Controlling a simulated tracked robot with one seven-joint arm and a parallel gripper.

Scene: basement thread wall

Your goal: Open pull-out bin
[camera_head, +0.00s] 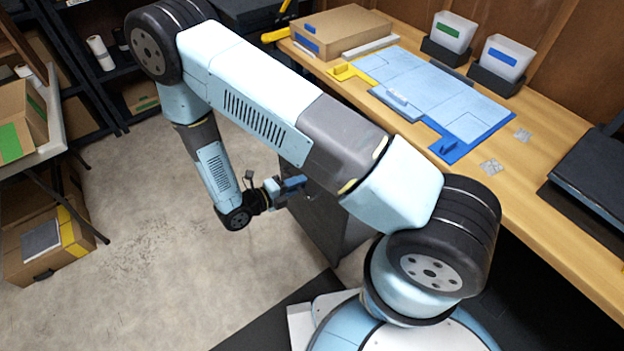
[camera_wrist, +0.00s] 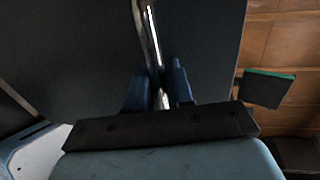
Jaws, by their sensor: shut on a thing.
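The pull-out bin is a dark grey front (camera_head: 325,225) under the workbench, partly hidden behind my arm in the head view. In the wrist view its dark panel (camera_wrist: 70,55) fills much of the picture. A thin shiny metal handle (camera_wrist: 149,30) runs along it and down between my fingers. My gripper (camera_head: 293,187) reaches the bin's front from the left, with blue fingers. In the wrist view my gripper (camera_wrist: 160,88) is shut on the handle, one finger on each side. I cannot tell how far the bin is out.
The wooden workbench (camera_head: 560,145) above holds a blue mat (camera_head: 465,107), a cardboard box (camera_head: 342,28) and two white bins (camera_head: 453,32). Concrete floor (camera_head: 150,235) is clear left of my gripper. A carton (camera_head: 45,245) and shelving stand at the far left.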

